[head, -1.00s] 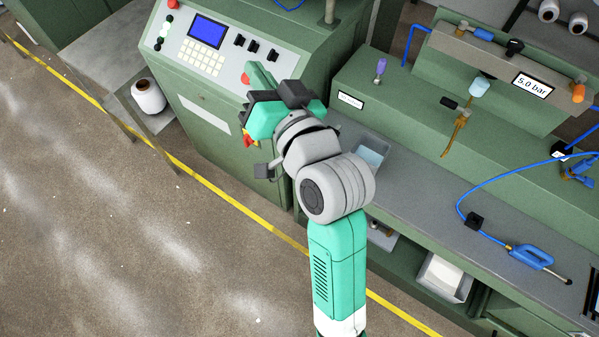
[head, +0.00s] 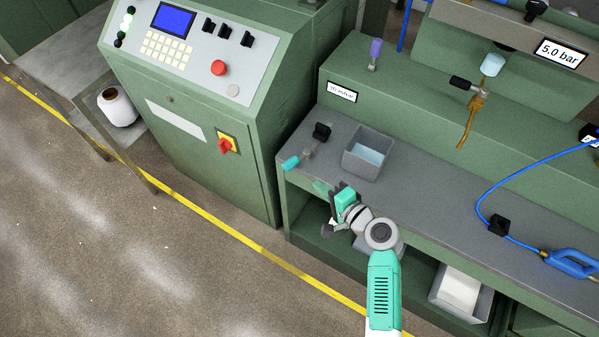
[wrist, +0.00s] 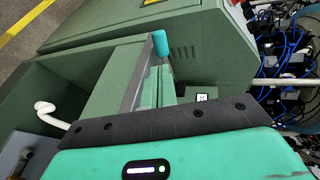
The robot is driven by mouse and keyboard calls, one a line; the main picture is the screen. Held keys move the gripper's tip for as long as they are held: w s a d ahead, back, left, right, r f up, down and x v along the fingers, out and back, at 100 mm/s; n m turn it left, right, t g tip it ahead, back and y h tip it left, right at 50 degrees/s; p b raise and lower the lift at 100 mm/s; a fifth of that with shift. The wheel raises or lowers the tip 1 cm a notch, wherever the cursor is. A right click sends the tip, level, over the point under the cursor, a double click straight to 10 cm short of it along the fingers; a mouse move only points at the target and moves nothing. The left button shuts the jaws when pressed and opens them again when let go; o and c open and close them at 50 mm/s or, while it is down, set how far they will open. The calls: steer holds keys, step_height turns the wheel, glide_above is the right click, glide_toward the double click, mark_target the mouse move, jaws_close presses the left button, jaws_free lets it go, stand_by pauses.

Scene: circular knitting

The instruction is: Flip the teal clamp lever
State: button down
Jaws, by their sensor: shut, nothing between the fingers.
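The clamp lever's teal handle (head: 291,163) sticks out over the left end of the grey workbench in the head view. Its grey arm runs back to a clamp with a black block (head: 321,131) on the bench. The teal handle also shows in the wrist view (wrist: 161,44), just beyond the fingertips. My gripper (head: 319,186) is shut and empty, at the bench's front edge. Its fingertips are to the right of and nearer than the handle, with a small gap in the head view. The fingers show close together in the wrist view (wrist: 157,87).
A grey bin (head: 368,153) stands on the bench right of the clamp. A purple-handled lever (head: 375,52) and a light-blue-handled lever (head: 491,66) are higher up. A green control cabinet (head: 190,110) stands left, with a red button (head: 218,68). Shelves lie below the bench.

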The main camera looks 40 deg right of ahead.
mark_target(293, 166)
steer(key=b+x, duration=0.2)
steer(key=x, duration=0.7)
steer(key=shift+w+d+f, duration=0.1)
steer(key=shift+w+f, duration=0.05)
steer(key=shift+w, duration=0.1)
steer(key=shift+w, duration=0.1)
